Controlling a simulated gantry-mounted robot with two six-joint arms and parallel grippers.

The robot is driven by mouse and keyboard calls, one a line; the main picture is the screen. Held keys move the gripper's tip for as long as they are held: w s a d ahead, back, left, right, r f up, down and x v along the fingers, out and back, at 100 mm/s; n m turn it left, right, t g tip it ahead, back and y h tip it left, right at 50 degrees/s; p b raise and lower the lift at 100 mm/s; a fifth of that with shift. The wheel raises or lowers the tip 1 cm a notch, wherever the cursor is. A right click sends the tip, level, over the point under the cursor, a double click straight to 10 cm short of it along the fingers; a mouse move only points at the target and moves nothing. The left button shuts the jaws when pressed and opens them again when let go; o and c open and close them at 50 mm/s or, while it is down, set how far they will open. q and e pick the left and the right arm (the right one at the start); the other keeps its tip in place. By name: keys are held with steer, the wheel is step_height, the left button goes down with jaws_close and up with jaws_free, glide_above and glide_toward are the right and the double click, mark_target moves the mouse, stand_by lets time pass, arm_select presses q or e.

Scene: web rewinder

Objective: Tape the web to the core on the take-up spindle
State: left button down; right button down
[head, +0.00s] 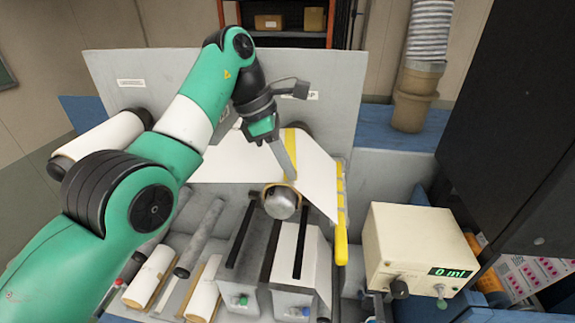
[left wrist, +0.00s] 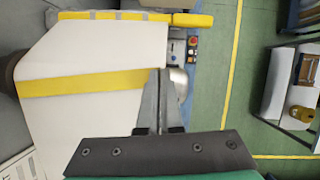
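The white web (head: 235,162) spreads across the machine and down to the right of the take-up spindle (head: 283,204), whose rounded metal end faces me. A brownish core edge (head: 267,191) shows behind that end. A yellow strip (head: 291,138) lies across the web; it also crosses the web in the left wrist view (left wrist: 80,82). My left gripper (head: 291,176) points down just above the spindle, in front of the web and strip. Its fingers look narrow and edge-on, so their opening and any contact are unclear. My right gripper is in neither view.
Yellow pieces line a bar (head: 341,215) at the web's right edge. A cream box with a green display (head: 410,250) stands to the right. Slotted grey blocks (head: 300,265) stand in front of the spindle. White rolls (head: 150,278) lie at the front left.

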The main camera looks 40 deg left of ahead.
arm_select(q)
steer(key=shift+f, duration=0.2)
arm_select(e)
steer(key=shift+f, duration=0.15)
arm_select(q)
steer(key=c, duration=1)
jaws_free()
